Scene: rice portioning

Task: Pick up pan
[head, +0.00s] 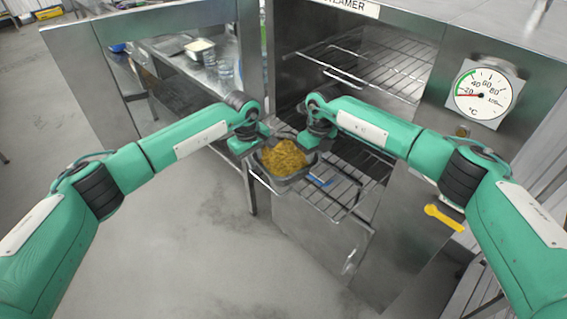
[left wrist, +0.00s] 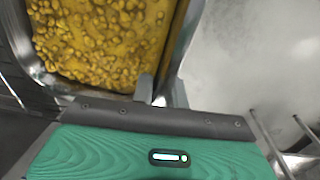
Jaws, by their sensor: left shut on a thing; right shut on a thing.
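The grey metal pan (head: 287,182), filled with yellow, grainy food (head: 283,157), is in front of the open steamer (head: 352,8). My left gripper (head: 256,147) is shut on the pan's left side. My right gripper (head: 312,146) is shut on its right side. In the left wrist view the pan's rim (left wrist: 184,48) and the food (left wrist: 100,40) fill the upper left, close to my gripper. The fingertips are mostly hidden in the head view. The pan looks about level over the end of the wire rack; I cannot tell whether it touches it.
The wire rack (head: 348,190) sticks out of the steamer under and right of the pan. More racks (head: 385,72) are inside. The open door (head: 85,75) stands left. A dial (head: 485,93) and yellow handle (head: 444,217) are right. A steel table (head: 200,65) is behind; the floor in front is clear.

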